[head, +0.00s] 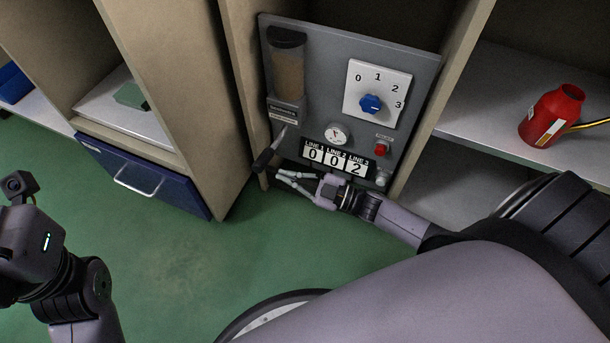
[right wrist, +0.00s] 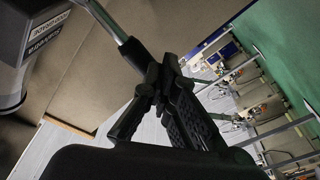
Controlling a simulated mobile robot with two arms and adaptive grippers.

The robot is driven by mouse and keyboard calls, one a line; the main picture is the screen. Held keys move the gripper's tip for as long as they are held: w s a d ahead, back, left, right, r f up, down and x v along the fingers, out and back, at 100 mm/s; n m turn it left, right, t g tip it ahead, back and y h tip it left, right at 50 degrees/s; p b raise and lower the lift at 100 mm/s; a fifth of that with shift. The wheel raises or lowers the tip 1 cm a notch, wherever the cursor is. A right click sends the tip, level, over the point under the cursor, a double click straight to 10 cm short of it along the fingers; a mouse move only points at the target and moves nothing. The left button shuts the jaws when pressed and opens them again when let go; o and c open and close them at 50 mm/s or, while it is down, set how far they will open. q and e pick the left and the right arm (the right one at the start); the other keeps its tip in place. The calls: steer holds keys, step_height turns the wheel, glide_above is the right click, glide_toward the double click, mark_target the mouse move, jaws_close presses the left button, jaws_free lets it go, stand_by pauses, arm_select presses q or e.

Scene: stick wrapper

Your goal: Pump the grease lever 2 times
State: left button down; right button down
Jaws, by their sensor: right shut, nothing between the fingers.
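The grease lever (head: 265,158) sticks out from the lower left of the grey panel, a metal rod with a black grip angled down to the left. In the right wrist view its rod (right wrist: 106,22) runs down to the black grip, which meets the fingertips in the picture. My right gripper (head: 280,176) is shut and empty, with its fingertips at or just below the grip. In the right wrist view the dark fingers (right wrist: 163,88) overlap the grip's end, so contact is unclear. My left gripper's fingers are outside the picture; only its wrist shows.
The panel (head: 335,95) carries a grease reservoir (head: 289,75), a blue dial (head: 371,103), a gauge (head: 338,134), a red button (head: 381,149) and a counter (head: 335,158) reading 0 0 2. A red oil can (head: 552,115) stands on the right shelf. Green floor (head: 190,260) is clear.

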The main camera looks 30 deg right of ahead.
steer(key=p+v, duration=0.1)
steer(key=v, duration=0.4)
steer(key=shift+r, duration=0.15)
steer(key=shift+a, duration=0.1)
stand_by(0.5)
